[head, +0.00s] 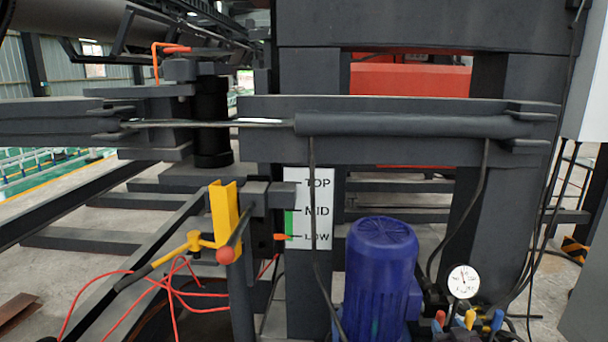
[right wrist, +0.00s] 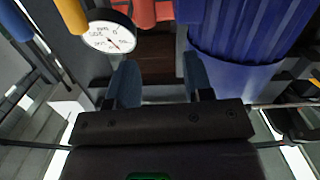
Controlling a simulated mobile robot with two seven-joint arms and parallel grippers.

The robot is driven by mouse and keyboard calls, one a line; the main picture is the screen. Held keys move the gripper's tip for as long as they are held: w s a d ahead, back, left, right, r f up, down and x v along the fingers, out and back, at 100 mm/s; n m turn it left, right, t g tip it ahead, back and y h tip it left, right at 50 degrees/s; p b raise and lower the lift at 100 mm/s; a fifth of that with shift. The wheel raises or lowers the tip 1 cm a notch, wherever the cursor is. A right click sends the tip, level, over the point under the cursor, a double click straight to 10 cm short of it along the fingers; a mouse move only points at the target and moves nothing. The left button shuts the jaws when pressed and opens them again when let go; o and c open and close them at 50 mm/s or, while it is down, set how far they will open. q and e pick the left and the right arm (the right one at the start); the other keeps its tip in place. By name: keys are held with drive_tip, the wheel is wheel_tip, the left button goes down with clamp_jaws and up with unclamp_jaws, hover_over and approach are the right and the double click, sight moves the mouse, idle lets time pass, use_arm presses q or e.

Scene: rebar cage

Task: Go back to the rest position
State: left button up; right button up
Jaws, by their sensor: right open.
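My right gripper (right wrist: 160,75) shows in the right wrist view. Its two blue-grey fingers stand apart with nothing between them, and a dark brown surface lies beyond the gap. A round white pressure gauge (right wrist: 110,36) is by the left finger, and a ribbed blue motor (right wrist: 245,35) is close beyond the right finger. In the head view I cannot make out the right gripper clearly. My left gripper is in neither view.
In the head view the blue motor (head: 383,275), gauge (head: 463,281) and red, yellow and blue levers (head: 470,320) crowd the lower right. A yellow bracket (head: 224,211) with a red-knobbed lever stands left of the TOP/MID/LOW scale (head: 318,210). Red cables (head: 105,288) lie lower left.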

use_arm(q)
drive_tip(key=s+p, duration=0.3)
drive_tip(key=p, duration=0.1)
drive_tip(key=shift+s+f+g, duration=0.25)
drive_tip(key=shift+g, duration=0.15)
use_arm(e)
drive_tip(key=s+a+f+g, duration=0.1)
drive_tip(key=s+a+g, duration=0.1)
drive_tip(key=s, duration=1.1)
drive_tip(key=s+a+f+g, duration=0.2)
drive_tip(key=s+a, duration=0.1)
drive_tip(key=s, duration=1.1)
drive_tip(key=s+a+f+g+y, duration=0.1)
drive_tip(key=s+a+f+g, duration=0.1)
drive_tip(key=s, duration=1.2)
drive_tip(key=shift+s+a+n, duration=0.2)
drive_tip(key=shift+a+n, duration=0.1)
drive_tip(key=shift+a, duration=0.05)
drive_tip(key=shift+f, duration=0.15)
